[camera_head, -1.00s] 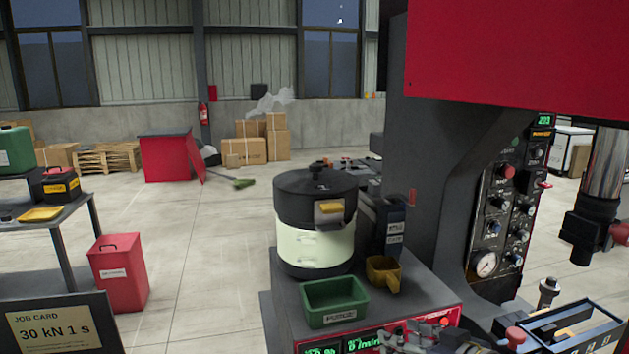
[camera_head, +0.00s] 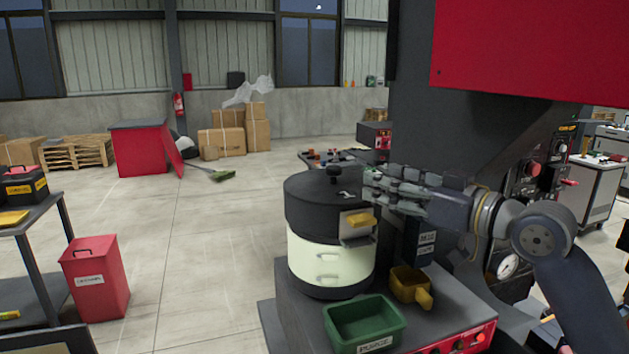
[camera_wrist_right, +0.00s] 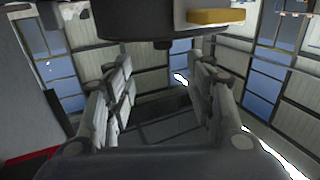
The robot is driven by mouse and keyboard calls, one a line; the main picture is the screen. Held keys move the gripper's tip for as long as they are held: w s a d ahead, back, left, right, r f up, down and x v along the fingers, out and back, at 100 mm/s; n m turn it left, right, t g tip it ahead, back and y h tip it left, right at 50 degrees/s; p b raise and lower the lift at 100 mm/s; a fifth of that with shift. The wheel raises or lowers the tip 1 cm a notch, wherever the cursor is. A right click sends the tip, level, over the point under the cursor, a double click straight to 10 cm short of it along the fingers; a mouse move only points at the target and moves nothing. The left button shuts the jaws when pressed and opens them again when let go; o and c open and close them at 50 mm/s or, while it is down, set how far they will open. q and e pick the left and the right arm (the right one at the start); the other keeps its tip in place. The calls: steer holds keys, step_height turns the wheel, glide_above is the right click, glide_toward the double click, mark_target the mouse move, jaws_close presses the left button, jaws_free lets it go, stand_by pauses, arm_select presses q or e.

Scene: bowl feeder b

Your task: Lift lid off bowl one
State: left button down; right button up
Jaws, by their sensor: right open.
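Bowl one is a cream drum (camera_head: 328,262) with a black base, upright on the grey machine top. Its black lid (camera_head: 320,208) is seated on it, with a black knob (camera_head: 334,173) on top, a mark beside the knob and a yellow-tipped chute on the front side. My right gripper (camera_head: 373,188) comes in from the right, its fingertips by the lid's upper right edge, below the knob's height. I cannot tell whether it touches. In the right wrist view the gripper (camera_wrist_right: 158,92) has its fingers spread with nothing between them; a dark round body with a yellow piece (camera_wrist_right: 216,16) fills the top. My left gripper is not in view.
A green bin (camera_head: 364,322) and a yellow scoop (camera_head: 411,287) stand in front of the drum. A dark labelled box (camera_head: 425,240) is close on its right, under my right arm. The big grey machine column with its red head rises behind my arm. Left of the drum is open floor.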

mark_target(339, 171)
steer(key=p+x, duration=0.1)
steer(key=x, duration=0.1)
steer(key=p+x, duration=0.1)
steer(key=x, duration=0.1)
steer(key=p+x, duration=0.1)
steer(key=x, duration=0.1)
steer(key=shift+a+r, duration=0.1)
steer(key=shift+r, duration=0.3)
steer(key=shift+w+a, duration=0.15)
steer(key=p+x, duration=0.1)
steer(key=x, duration=0.1)
steer(key=f+p+x, duration=0.1)
steer(key=p+x, duration=0.1)
steer(key=shift+a, duration=0.35)
steer(key=shift+w+a, duration=0.15)
steer(key=shift+w, duration=0.05)
steer(key=shift+c, duration=0.8)
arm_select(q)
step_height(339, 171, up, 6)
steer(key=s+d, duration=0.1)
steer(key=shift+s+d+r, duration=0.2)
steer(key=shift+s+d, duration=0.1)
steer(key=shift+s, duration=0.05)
arm_select(e)
jaws_close()
